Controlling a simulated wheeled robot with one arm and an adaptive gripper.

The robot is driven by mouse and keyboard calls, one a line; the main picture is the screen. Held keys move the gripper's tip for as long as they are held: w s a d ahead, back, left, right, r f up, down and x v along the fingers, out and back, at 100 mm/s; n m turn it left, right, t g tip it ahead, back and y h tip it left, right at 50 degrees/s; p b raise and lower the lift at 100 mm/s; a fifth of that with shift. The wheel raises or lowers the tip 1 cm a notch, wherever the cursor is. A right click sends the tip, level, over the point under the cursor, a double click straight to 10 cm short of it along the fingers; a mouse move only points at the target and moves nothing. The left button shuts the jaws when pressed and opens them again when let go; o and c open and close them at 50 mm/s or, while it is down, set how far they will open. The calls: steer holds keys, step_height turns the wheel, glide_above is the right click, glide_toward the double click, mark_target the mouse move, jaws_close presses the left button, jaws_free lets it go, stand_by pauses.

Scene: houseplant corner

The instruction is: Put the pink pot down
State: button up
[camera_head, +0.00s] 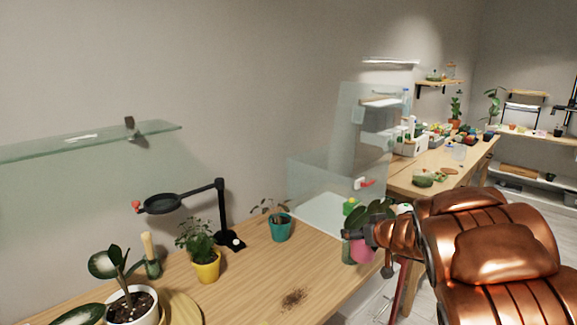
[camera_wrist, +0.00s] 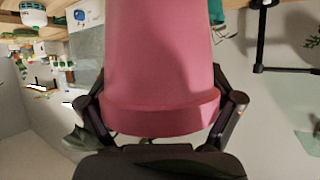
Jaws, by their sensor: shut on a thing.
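The pink pot (camera_head: 361,251) is at the right end of the near wooden table in the head view, partly hidden by my arm. Dark green leaves (camera_head: 368,215) show above it. My gripper (camera_head: 372,236) is shut on the pot. In the wrist view the pink pot (camera_wrist: 160,65) fills the middle, with a finger of my gripper (camera_wrist: 160,100) on each side. The picture there looks upside down, with wood along the top edge. I cannot tell whether the pot's base touches the table.
The near table (camera_head: 250,275) holds a teal pot (camera_head: 281,229), a yellow pot (camera_head: 206,268), a white pot (camera_head: 140,310) and a black stand (camera_head: 222,210). Spilled soil (camera_head: 293,299) lies near the front. A clear panel (camera_head: 340,150) stands behind the pink pot.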

steer(key=s+a+f+m+h, duration=0.1)
steer(key=s+f+m+h, duration=0.2)
steer(key=s+f, duration=0.5)
steer(key=shift+a+f, duration=0.3)
steer(key=shift+f, duration=0.85)
